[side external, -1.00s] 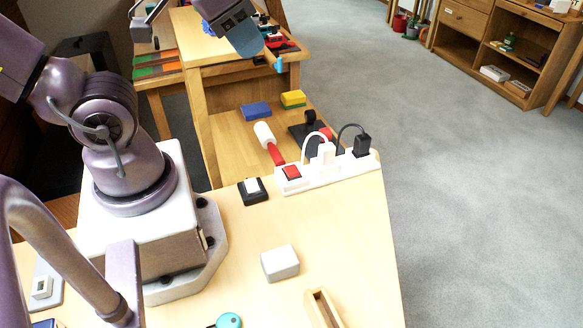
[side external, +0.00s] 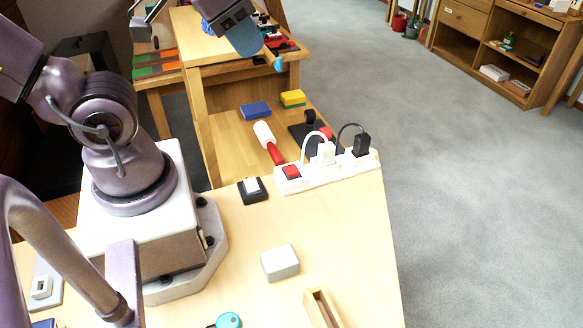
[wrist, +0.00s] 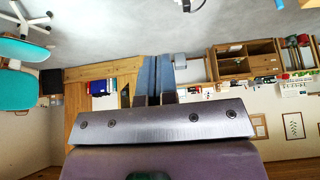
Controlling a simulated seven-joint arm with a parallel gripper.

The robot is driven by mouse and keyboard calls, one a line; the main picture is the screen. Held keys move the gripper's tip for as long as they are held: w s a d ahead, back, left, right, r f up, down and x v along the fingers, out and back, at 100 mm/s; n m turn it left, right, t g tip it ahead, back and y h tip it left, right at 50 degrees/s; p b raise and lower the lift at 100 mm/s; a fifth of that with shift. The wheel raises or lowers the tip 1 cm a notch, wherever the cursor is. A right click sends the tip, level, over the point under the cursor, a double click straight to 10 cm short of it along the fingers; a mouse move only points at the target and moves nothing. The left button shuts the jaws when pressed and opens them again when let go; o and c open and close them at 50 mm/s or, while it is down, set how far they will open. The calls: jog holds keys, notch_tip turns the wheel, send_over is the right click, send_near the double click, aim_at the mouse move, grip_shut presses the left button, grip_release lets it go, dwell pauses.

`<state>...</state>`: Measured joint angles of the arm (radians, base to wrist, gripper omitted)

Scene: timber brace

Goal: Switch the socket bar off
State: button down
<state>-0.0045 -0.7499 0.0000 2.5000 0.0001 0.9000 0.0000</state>
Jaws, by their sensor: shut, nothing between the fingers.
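The white socket bar (side external: 330,176) lies along the far right edge of the table in the side external view. Its red rocker switch (side external: 291,172) is at the left end; I cannot tell which way it is tilted. A white plug (side external: 325,153) and a black plug (side external: 361,146) sit in the bar. My gripper (side external: 245,40) is high at the top of this view, well away from the bar and partly cut off. In the wrist view its two blue fingers (wrist: 157,66) are together and empty. The bar is not recognisable there.
A black-and-white switch box (side external: 252,190), a grey block (side external: 280,263), a wooden tray (side external: 316,295) and a teal round object (side external: 228,321) are on the table. A white-and-red cylinder (side external: 268,142) lies just behind the bar. The tabletop left of the bar is mostly clear.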

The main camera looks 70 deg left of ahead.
jog(key=n+h, duration=0.8)
jog(key=n, duration=2.8)
send_over(293, 169)
jog(key=a, duration=0.1)
notch_tip(293, 169, down, 20)
jog(key=shift+a+t, duration=0.15)
jog(key=shift+t, duration=0.15)
jog(key=shift+f, duration=0.25)
jog(key=shift+d+f, duration=0.2)
jog(key=shift+f, duration=1.2)
jog(key=shift+d+f, duration=0.2)
jog(key=shift+f, duration=1.25)
jog(key=shift+d+f, duration=0.2)
jog(key=shift+f, duration=1.2)
jog(key=shift+f, duration=0.1)
